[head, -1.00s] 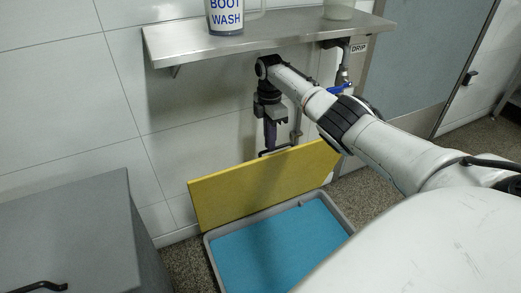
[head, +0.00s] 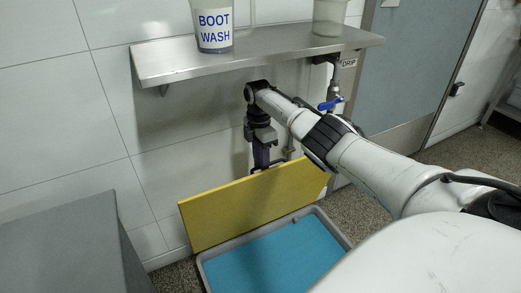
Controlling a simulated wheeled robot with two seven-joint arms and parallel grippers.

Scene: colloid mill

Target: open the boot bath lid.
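The boot bath is a grey tray (head: 206,270) on the floor with blue liquid (head: 275,262) in it. Its yellow lid (head: 235,210) stands raised along the back rim, close to the wall, and the blue liquid is uncovered. My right gripper (head: 261,164) points down at the lid's upper edge, by a dark handle (head: 283,162) that is partly hidden. Its dark fingers appear close together, but I cannot tell whether they grip the handle. My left gripper is not in view. My own body hides the bath's front right part.
A steel shelf (head: 270,57) is on the wall above my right arm, with a boot wash container (head: 214,32) and a translucent tub (head: 329,18). A pipe with a blue valve handle (head: 330,104) hangs below it. A grey cabinet (head: 60,240) stands at left, a door (head: 420,60) at right.

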